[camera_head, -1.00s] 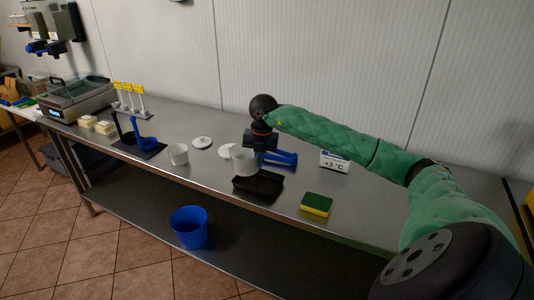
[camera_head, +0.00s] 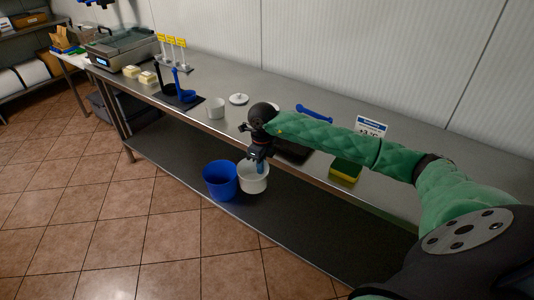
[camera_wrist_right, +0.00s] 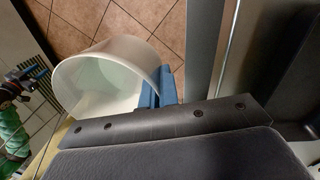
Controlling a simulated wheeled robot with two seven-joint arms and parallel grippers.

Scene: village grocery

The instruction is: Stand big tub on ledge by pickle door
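My right gripper (camera_head: 260,164) is shut on the rim of the big white tub (camera_head: 253,179). It holds the tub in front of the counter's front edge, below the top, beside the blue bucket in the picture. In the right wrist view the blue fingers (camera_wrist_right: 157,88) pinch the wall of the tub (camera_wrist_right: 105,75), which looks empty. A green sleeve with a dark and blue end, which looks like my left arm and gripper (camera_wrist_right: 32,74), shows at the left of that view; its finger opening is unclear. I cannot make out a ledge or a pickle door.
The steel counter (camera_head: 300,97) bears a smaller white tub (camera_head: 216,108), a white lid (camera_head: 239,99), a blue-handled tool (camera_head: 314,113), a sponge (camera_head: 345,169) and a +3 °C sign (camera_head: 371,127). A blue bucket (camera_head: 220,181) stands low in front. Tiled floor is open at left.

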